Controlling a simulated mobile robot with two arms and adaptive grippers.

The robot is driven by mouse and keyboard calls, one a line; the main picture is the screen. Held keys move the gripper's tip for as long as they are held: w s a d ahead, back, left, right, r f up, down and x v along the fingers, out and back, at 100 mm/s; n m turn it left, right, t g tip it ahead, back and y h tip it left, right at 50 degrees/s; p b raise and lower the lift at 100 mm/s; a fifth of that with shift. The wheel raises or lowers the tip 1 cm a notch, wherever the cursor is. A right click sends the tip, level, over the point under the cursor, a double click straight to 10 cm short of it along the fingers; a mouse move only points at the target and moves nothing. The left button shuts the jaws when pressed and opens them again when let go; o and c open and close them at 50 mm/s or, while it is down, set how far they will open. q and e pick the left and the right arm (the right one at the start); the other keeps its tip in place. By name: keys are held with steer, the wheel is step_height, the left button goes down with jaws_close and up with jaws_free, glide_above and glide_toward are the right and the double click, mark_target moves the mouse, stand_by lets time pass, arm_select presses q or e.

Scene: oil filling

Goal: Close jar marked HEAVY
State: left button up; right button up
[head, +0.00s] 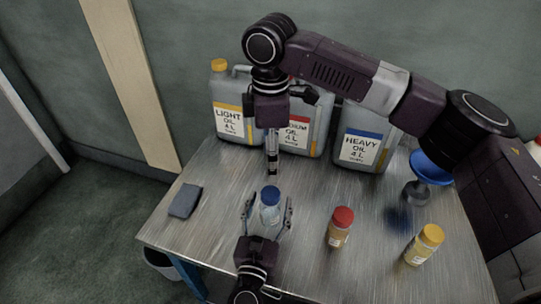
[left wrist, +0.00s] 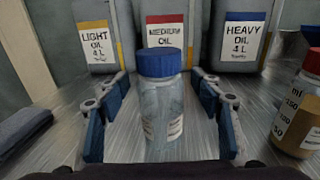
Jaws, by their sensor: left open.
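A clear jar with a blue lid (head: 269,207) stands upright on the table near the front. The blue lid (left wrist: 158,63) sits on top of the jar in the left wrist view; its label is too small to read. My left gripper (head: 268,217) is open, with one finger on each side of this jar; in the left wrist view visible gaps separate the blue finger pads from the glass. My right gripper (head: 272,155) points down above the table behind the jar, seen edge-on. The canister marked HEAVY OIL (head: 361,150) stands at the back, partly behind my right arm.
Canisters marked LIGHT OIL (head: 229,122) and MEDIUM OIL (left wrist: 165,33) stand alongside. A red-lidded jar (head: 339,229) and a yellow-lidded jar (head: 424,246) stand right. A blue funnel (head: 432,166) is at the back right. A dark cloth or sponge (head: 185,200) lies left.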

arm_select(q)
steer(key=v, duration=1)
steer(key=shift+s, duration=0.3)
